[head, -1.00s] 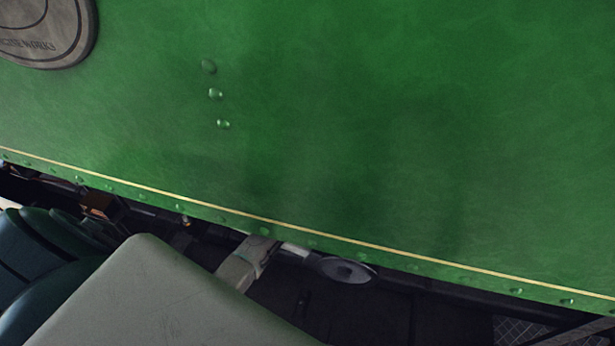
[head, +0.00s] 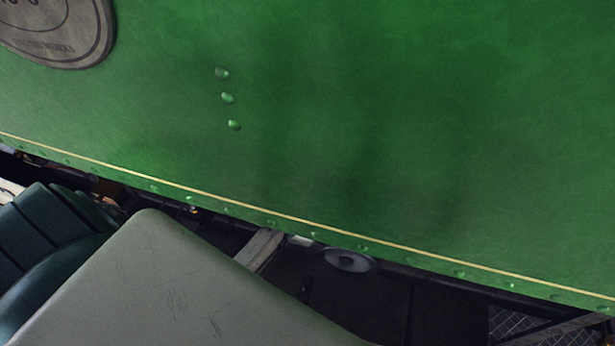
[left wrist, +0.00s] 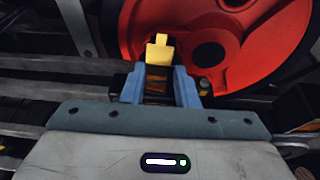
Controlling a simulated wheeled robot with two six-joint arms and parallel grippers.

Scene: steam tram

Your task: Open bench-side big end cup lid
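In the left wrist view my left gripper (left wrist: 158,72) has its two blue fingers apart. A small yellow block with a narrower top (left wrist: 158,52) shows just beyond the fingertips, in line with the gap. Brown, banded surfaces show in the gap between the fingers; I see no clear grip on anything. I cannot tell for sure which part is the big end cup or its lid. In the head view a large pale grey part of my arm fills the lower left, and the left fingers are hidden. My right gripper is not in view.
A red wheel (left wrist: 260,45) with a dark hub stands close behind the yellow block. Grey rods (left wrist: 60,64) run across at the left. In the head view a green riveted side panel (head: 380,130) hangs above the dark running gear.

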